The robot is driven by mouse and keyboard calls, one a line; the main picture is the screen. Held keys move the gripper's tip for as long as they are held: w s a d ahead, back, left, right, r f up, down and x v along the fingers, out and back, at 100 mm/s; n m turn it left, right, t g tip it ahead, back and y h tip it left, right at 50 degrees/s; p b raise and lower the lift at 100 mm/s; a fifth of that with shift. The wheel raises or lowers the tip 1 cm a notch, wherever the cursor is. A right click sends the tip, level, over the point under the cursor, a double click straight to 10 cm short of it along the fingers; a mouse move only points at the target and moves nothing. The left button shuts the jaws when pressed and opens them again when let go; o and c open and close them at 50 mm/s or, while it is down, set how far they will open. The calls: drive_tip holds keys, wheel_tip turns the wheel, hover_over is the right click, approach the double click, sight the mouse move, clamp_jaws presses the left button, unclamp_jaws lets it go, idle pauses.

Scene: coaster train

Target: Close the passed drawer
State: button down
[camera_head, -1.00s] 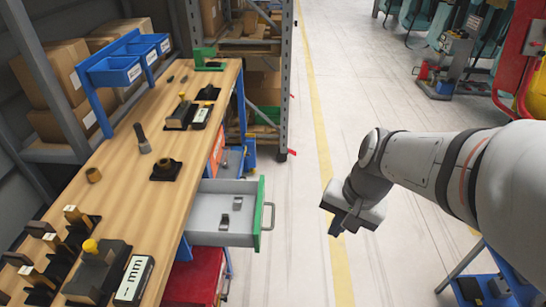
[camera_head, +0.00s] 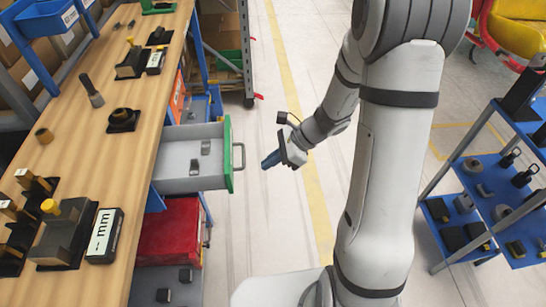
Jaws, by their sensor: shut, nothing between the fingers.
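The green-fronted drawer (camera_head: 228,152) is pulled out from under the workbench, its grey tray open to view. Two small dark parts (camera_head: 205,147) lie inside it. Its grey bar handle (camera_head: 242,157) faces right, toward my gripper. My gripper (camera_head: 267,163) is shut and empty, a short way to the right of the handle, with its fingers pointing left toward it. A gap shows between the fingertips and the handle in the picture; the exact depth is hard to tell.
The workbench (camera_head: 120,151) on the left holds gauges and metal parts. Below the green drawer are a red drawer (camera_head: 169,235) and a grey tray (camera_head: 153,273) with small parts. A blue cart (camera_head: 446,240) stands at the right. Floor is clear beyond my gripper.

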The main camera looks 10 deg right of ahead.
drive_tip(key=a+f, duration=0.3)
drive_tip(key=a, duration=0.4)
drive_tip(key=shift+a+f, duration=0.4)
drive_tip(key=shift+w, duration=0.1)
